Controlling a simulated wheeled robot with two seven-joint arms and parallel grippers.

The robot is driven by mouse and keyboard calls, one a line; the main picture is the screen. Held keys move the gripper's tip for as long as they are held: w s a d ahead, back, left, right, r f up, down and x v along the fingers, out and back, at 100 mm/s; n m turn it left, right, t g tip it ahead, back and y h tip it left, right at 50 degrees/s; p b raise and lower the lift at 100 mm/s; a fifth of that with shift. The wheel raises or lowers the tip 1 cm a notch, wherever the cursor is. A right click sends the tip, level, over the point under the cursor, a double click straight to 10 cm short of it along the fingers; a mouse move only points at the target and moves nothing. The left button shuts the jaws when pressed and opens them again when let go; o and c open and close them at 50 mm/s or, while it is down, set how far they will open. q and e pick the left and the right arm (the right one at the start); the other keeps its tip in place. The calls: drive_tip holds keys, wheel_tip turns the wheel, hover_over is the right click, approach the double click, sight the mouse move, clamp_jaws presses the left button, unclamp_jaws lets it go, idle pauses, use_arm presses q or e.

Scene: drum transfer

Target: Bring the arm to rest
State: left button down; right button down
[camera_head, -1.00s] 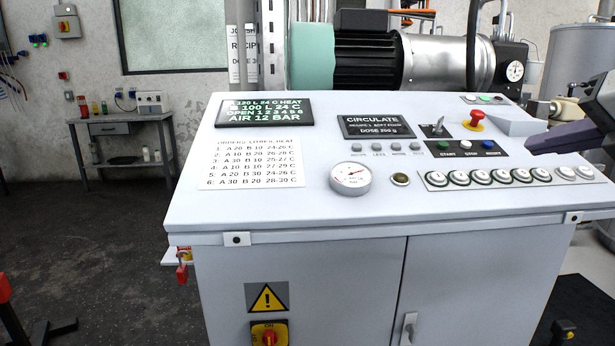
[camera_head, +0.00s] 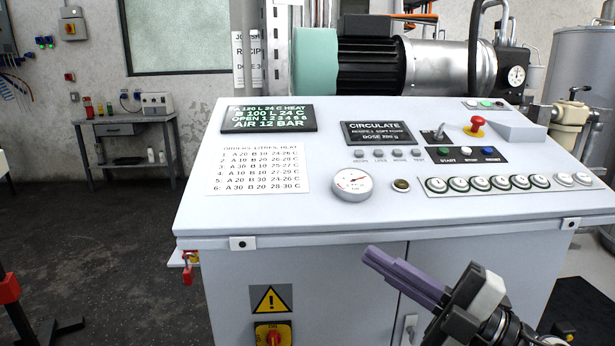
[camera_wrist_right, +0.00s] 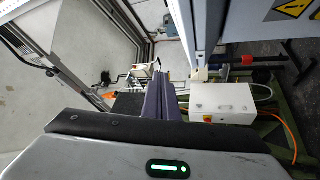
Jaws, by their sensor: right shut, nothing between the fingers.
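My right gripper (camera_head: 372,258) is in front of the lower cabinet doors of the control console (camera_head: 330,205), below the front edge of its sloped top. Its purple fingers are together with nothing between them and point to the upper left in the head view. The fingers (camera_wrist_right: 164,88) also show in the right wrist view, extending away from the wrist housing. I cannot tell how far they are from the doors. My left gripper is in neither view.
A yellow-red switch (camera_head: 273,335) sits on the cabinet front. A white box (camera_wrist_right: 222,103) shows in the right wrist view. Open floor lies to the left.

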drive_tip(key=s+d+f+m+t+h+p, duration=0.1)
drive_tip(key=s+d+f+m+t+h, duration=0.15)
drive_tip(key=f+m+h, duration=0.55)
drive_tip(key=s+d+f+m+t+h, duration=0.15)
drive_tip(key=d+f+m+h, duration=0.3)
drive_tip(key=f+m, duration=0.8)
drive_tip(key=s+a+f+m+g+h, duration=0.2)
drive_tip(key=s+f+g, duration=0.5)
drive_tip(key=s+f, duration=1.1)
wheel_tip(320, 180, down, 3)
drive_tip(key=shift+a+f+m+g+p, duration=0.2)
drive_tip(key=shift+a+m+g+p, duration=0.1)
drive_tip(key=shift+m, duration=0.05)
